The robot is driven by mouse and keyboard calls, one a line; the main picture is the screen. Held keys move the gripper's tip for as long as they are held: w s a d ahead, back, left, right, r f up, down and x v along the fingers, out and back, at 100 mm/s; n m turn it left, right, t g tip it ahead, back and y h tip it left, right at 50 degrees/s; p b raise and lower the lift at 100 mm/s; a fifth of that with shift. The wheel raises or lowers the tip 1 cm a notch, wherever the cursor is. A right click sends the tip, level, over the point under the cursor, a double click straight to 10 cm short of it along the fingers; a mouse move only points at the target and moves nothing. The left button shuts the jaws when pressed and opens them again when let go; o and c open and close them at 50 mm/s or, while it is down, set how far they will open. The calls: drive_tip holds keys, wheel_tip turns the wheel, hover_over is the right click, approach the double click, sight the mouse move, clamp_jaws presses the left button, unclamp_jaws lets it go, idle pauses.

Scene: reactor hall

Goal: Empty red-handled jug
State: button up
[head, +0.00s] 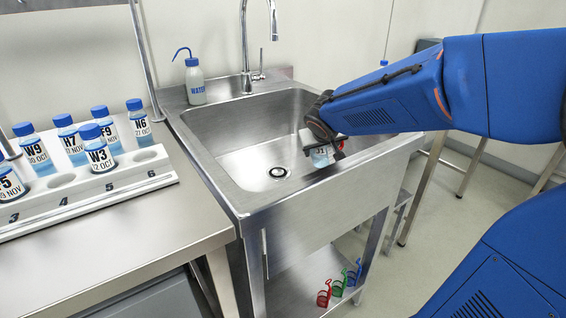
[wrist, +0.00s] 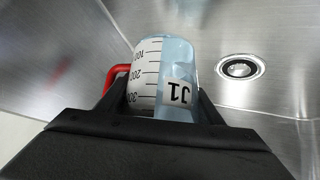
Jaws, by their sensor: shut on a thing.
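The red-handled jug (wrist: 172,75) is clear with a graduated scale, a J1 label and a pale blue tint. Its red handle (wrist: 112,76) sticks out on the left in the wrist view. My gripper (wrist: 163,108) is shut around the jug's body. In the head view the jug (head: 321,157) hangs over the right front part of the steel sink (head: 240,160), partly hidden by my gripper (head: 336,148). The drain (wrist: 240,68) is apart from the jug, to its right in the wrist view. I cannot tell the jug's exact tilt or liquid level.
A white rack (head: 90,193) with several blue-capped bottles stands on the left bench (head: 130,238). A water wash bottle (head: 195,85) and a tap (head: 246,60) stand at the sink's back. Small red, green and blue items (head: 338,287) lie on the shelf below. The basin looks clear.

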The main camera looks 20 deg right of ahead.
drive_tip(key=f, duration=0.1)
drive_tip(key=f+h, duration=0.1)
drive_tip(key=a+f, duration=0.1)
drive_tip(key=shift+w+a+n+g+h, duration=0.1)
drive_tip(key=shift+w+n+g+h, duration=0.2)
drive_tip(key=shift+n, duration=0.1)
drive_tip(key=shift+a+f+h, duration=0.15)
drive_tip(key=shift+a+h, duration=0.1)
drive_tip(key=shift+h, duration=0.15)
drive_tip(key=shift+w+a+r+n+g+h, duration=0.2)
drive_tip(key=shift+a+r+n+g+h, duration=0.15)
drive_tip(key=shift+r+n+h, duration=0.3)
drive_tip(key=shift+f+n+h, duration=0.25)
drive_tip(key=shift+f+h, duration=0.1)
drive_tip(key=shift+h, duration=0.3)
drive_tip(key=shift+s+d+r+n+g+h, duration=0.15)
drive_tip(key=shift+r+n+g+h, duration=0.2)
drive_tip(key=shift+r+h, duration=0.3)
drive_tip(key=shift+f, duration=0.1)
drive_tip(key=shift+f+n+h, duration=0.2)
drive_tip(key=shift+n+h, duration=0.25)
drive_tip(key=shift+h, duration=0.3)
drive_tip(key=shift+r, duration=0.1)
drive_tip(key=shift+w+a+r+h, duration=0.2)
drive_tip(key=shift+w+a+h, duration=0.1)
drive_tip(key=shift+w+a, duration=0.1)
